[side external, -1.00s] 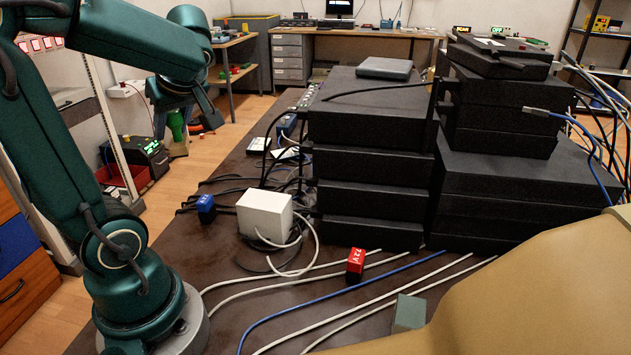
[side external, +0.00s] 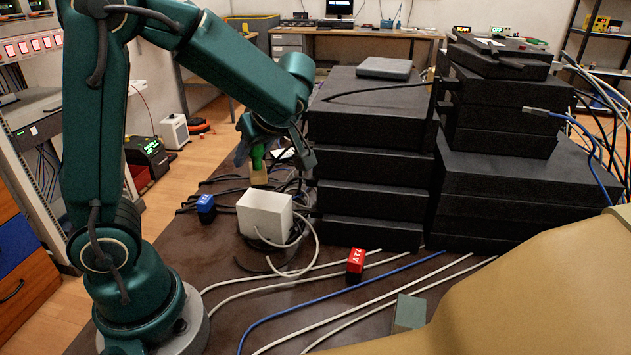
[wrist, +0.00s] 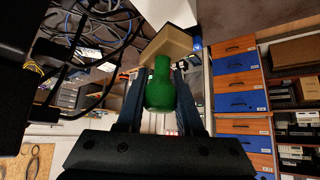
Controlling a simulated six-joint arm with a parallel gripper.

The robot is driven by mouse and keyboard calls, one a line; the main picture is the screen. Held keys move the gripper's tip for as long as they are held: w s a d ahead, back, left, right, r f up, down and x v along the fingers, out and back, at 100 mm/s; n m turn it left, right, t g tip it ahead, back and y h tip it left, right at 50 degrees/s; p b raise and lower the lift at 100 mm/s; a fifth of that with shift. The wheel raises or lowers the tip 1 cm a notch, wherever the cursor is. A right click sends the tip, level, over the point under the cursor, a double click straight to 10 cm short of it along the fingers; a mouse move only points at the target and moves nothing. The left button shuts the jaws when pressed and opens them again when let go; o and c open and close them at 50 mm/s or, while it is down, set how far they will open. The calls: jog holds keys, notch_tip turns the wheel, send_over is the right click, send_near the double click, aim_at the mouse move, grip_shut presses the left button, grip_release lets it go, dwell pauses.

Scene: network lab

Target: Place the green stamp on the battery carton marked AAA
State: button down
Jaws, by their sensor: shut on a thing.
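The green stamp has a rounded green handle (side external: 257,158) and a pale wooden base (side external: 259,178). My gripper (side external: 257,153) is shut on the handle, with the base hanging below, above the table behind the white box. In the wrist view the green handle (wrist: 160,88) sits between the two fingers, with the wooden base (wrist: 163,47) beyond it. A blue carton (side external: 205,203) with a small light marking stands left of the white box. A red carton (side external: 356,262) stands right of it and seems to read 12V or 72V. I cannot read AAA on any carton.
The white box (side external: 264,214) with loose cables stands close below the stamp. Stacks of black equipment (side external: 366,160) rise right of my gripper. White and blue cables (side external: 330,297) cross the front of the brown table, near a grey-green block (side external: 409,312).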

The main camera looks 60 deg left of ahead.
aim_at(260, 168)
jog(key=shift+w+d+f, duration=0.15)
jog(key=shift+w+f, duration=0.1)
jog(key=shift+f, duration=1.9)
jog(key=shift+f, duration=0.2)
jog(key=c, duration=0.5)
grip_release()
jog(key=shift+c, duration=0.2)
jog(key=shift+r, duration=0.25)
jog(key=v, duration=1.2)
